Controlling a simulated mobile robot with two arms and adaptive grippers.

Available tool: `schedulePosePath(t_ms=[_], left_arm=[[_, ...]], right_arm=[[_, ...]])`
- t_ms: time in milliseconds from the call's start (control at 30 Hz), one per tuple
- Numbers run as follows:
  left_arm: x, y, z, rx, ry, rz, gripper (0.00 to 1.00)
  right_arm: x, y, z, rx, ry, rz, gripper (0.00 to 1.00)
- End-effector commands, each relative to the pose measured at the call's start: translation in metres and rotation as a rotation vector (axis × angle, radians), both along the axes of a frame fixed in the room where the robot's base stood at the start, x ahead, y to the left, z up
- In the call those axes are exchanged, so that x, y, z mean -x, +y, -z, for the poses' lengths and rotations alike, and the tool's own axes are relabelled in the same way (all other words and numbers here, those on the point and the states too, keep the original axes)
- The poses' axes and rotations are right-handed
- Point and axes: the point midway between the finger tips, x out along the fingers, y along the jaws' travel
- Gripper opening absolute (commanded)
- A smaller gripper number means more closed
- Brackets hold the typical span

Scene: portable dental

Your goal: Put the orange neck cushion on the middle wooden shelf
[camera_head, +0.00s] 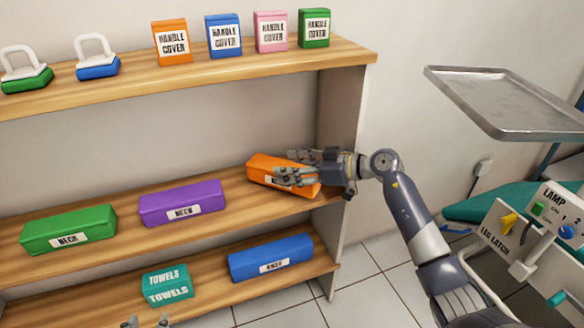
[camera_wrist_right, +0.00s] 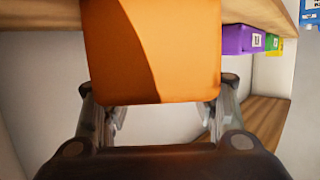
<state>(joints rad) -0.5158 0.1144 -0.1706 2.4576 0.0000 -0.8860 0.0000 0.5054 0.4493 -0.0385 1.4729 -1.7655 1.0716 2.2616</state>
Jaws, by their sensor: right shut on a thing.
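The orange neck cushion (camera_head: 262,168) is at the right end of the middle wooden shelf (camera_head: 120,222), right of the purple neck cushion (camera_head: 182,204). My right gripper (camera_head: 290,168) is shut on the orange cushion, with its fingers around it. The cushion (camera_wrist_right: 160,50) fills the upper middle of the right wrist view, between the two fingers. Whether its underside rests fully on the shelf is hidden. My left gripper (camera_head: 145,322) shows only as tips at the bottom edge of the head view; its opening cannot be made out.
A green neck cushion (camera_head: 68,229) is on the middle shelf's left. The lower shelf (camera_head: 215,290) holds a teal towels box (camera_head: 167,285) and a blue knee cushion (camera_head: 270,258). Handle-cover boxes (camera_head: 224,36) stand above. The side panel (camera_head: 345,130) and a metal tray (camera_head: 510,100) are to the right.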

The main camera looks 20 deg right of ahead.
Motion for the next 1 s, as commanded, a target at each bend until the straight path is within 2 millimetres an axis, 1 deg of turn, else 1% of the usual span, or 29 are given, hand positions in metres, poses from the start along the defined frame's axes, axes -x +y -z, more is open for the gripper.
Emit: schedulePosePath(t_ms=[167, 467, 1000], left_arm=[[-0.0029, -0.0014, -0.0036, 0.005, -0.022, 0.001, 0.40], [-0.0030, -0.0013, -0.0039, 0.005, -0.023, 0.001, 0.40], [0.0013, 0.0003, 0.0018, -0.002, 0.012, 0.000, 0.40]], right_arm=[[-0.0002, 0.0000, -0.0002, -0.001, -0.002, 0.000, 0.24], [-0.0001, 0.0001, -0.0002, 0.000, -0.001, 0.000, 0.24], [-0.0001, 0.0003, 0.0086, -0.001, 0.000, 0.000, 0.24]])
